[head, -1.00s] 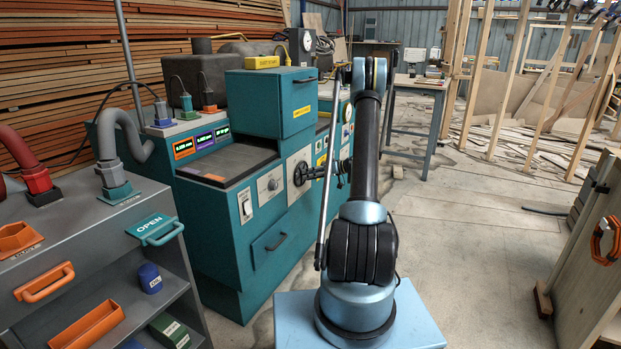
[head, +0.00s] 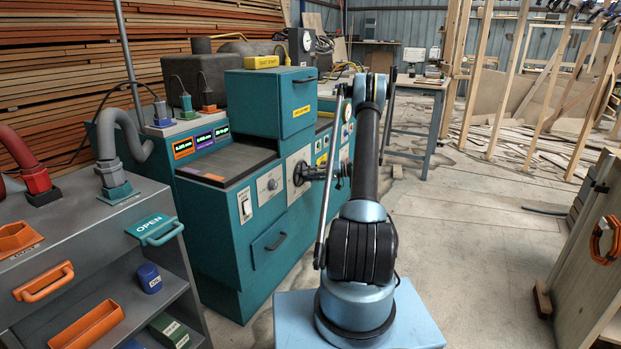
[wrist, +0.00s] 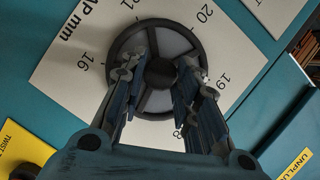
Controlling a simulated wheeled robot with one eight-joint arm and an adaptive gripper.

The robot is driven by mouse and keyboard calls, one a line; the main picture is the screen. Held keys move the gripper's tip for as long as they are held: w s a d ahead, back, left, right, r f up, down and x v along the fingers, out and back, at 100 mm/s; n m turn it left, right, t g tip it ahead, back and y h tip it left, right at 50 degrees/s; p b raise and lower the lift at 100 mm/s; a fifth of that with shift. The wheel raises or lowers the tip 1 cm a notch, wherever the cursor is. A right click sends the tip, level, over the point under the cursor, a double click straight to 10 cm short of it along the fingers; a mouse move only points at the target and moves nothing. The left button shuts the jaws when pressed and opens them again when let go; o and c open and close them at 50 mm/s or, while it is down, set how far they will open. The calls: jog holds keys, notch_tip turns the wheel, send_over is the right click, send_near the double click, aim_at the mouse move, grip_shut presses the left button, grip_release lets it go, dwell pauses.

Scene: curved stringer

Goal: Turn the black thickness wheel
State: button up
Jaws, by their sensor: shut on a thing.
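The black thickness wheel (wrist: 162,73) is a spoked handwheel over a white dial plate (wrist: 82,75) marked with numbers and "mm" in the wrist view. In the head view the wheel (head: 299,172) stands out from the front of the teal machine. My gripper (wrist: 158,82) has its two fingers over the wheel, one on either side of the hub. It is shut on the wheel; the exact contact at the fingertips is partly hidden by the fingers. In the head view my gripper (head: 325,172) is at the wheel, partly hidden by my arm.
The teal machine (head: 272,211) has a drawer, a gauge and small displays. A grey cabinet (head: 98,212) with orange and teal handles stands at left. A yellow label (wrist: 22,155) is beside the dial. Open concrete floor (head: 465,250) lies at right.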

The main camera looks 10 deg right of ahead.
dwell(0.4)
jog(key=o, duration=1.1)
jog(key=shift+f, duration=0.1)
jog(key=shift+c, duration=0.2)
jog(key=shift+d, duration=0.1)
jog(key=v, duration=1.1)
jog(key=shift+d, duration=0.4)
